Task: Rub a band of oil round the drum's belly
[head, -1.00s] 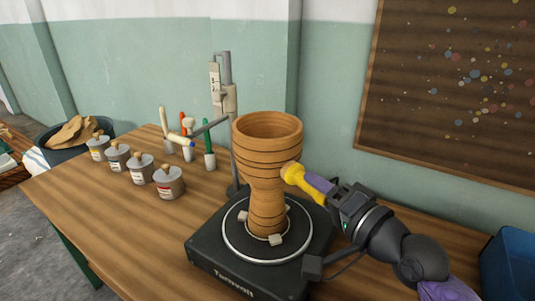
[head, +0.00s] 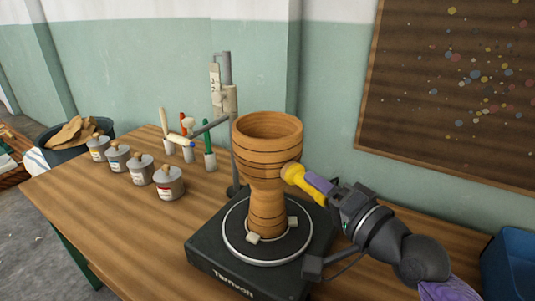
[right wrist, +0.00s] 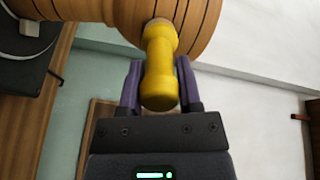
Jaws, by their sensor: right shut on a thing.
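The goblet drum (head: 266,150) is tan wood with dark rings and stands upright, open end up, on a black turntable (head: 225,260). Pale clamp blocks sit around its foot. My right gripper (head: 319,186) is to the right of the drum, its purple fingers shut on a yellow-handled applicator (head: 302,179). The applicator's rounded tan pad rests against the lower right of the drum's bowl. In the right wrist view, the yellow handle (right wrist: 160,75) lies between the fingers and its pad meets the drum (right wrist: 120,15). My left gripper is not in view.
A stand (head: 231,140) with a grey side arm rises behind the drum. Several labelled tins (head: 168,183) and upright tools in holders are left of it. A blue bin (head: 510,265) is at the right edge. The table (head: 110,235) is bare at front left.

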